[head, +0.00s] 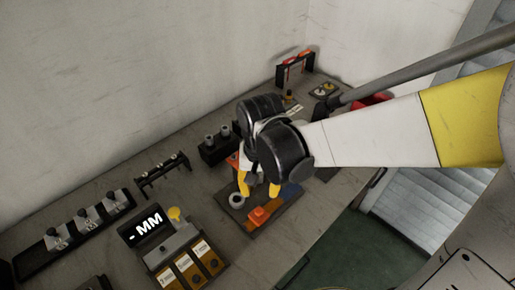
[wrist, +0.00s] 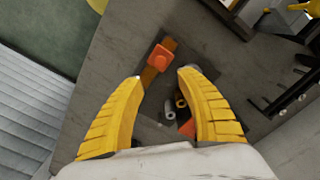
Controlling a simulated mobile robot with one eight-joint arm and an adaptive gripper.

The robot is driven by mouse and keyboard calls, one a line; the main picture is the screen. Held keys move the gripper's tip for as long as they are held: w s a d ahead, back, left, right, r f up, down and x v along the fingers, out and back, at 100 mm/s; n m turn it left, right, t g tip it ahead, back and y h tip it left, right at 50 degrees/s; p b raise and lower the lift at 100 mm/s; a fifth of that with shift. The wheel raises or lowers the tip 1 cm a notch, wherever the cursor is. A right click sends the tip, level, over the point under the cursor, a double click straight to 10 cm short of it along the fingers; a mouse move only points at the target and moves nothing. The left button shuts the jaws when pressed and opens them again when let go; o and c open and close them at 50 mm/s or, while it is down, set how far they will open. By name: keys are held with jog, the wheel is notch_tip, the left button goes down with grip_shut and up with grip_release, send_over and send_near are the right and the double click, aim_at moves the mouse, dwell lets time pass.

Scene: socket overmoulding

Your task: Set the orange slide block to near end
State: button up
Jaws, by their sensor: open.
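The orange slide block (head: 258,215) sits on an orange-brown rail on a dark base plate (head: 233,220). In the wrist view the block (wrist: 159,57) lies near one end of its rail (wrist: 149,78), beyond my fingertips and a little left of the gap's middle. My gripper (head: 259,192) has two yellow fingers, spread apart with nothing between them. It hangs over the plate, just behind the block in the head view. In the wrist view the gripper (wrist: 160,74) also shows open. I cannot tell the exact height of the fingertips above the plate.
A grey ring (head: 237,200) stands on the same plate, left of my fingers. A display unit (head: 146,228) with several orange-brown boxes stands at the left front. Black holders line the wall side. The table's front edge (head: 312,238) is close to the plate.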

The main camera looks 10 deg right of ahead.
aim_at(259, 210)
notch_tip(259, 210, down, 11)
jog(key=b, duration=0.4)
jog(key=shift+r+b, duration=0.1)
jog(key=shift+b, duration=0.25)
grip_shut()
